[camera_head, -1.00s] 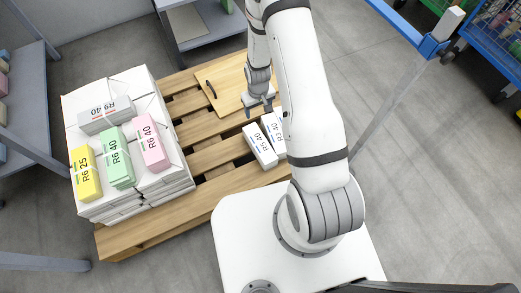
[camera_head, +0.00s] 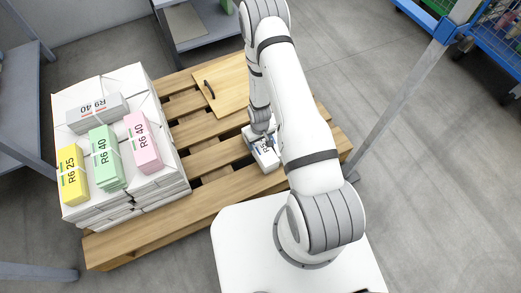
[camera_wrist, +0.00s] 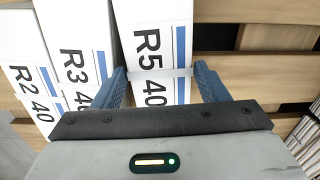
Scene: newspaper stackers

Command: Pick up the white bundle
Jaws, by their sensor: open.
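Several white bundles lie side by side on the wooden pallet. In the wrist view they read R5 40 (camera_wrist: 150,40), R3 40 (camera_wrist: 78,38) and R2 40 (camera_wrist: 27,62), each with a blue stripe. My gripper (camera_wrist: 160,85) is open, with one blue finger on each side of the R5 40 bundle's near part. I cannot tell whether the fingers touch it. In the head view my gripper (camera_head: 263,140) is low over the R5 40 bundle (camera_head: 265,157), and my arm hides the other white bundles.
The pallet (camera_head: 205,155) also carries a stack of white paper (camera_head: 135,77) topped by grey (camera_head: 97,112), yellow (camera_head: 73,182), green (camera_head: 107,157) and pink bundles (camera_head: 142,140). A wooden board with a dark handle (camera_head: 225,88) lies behind. A metal post (camera_head: 400,100) stands right.

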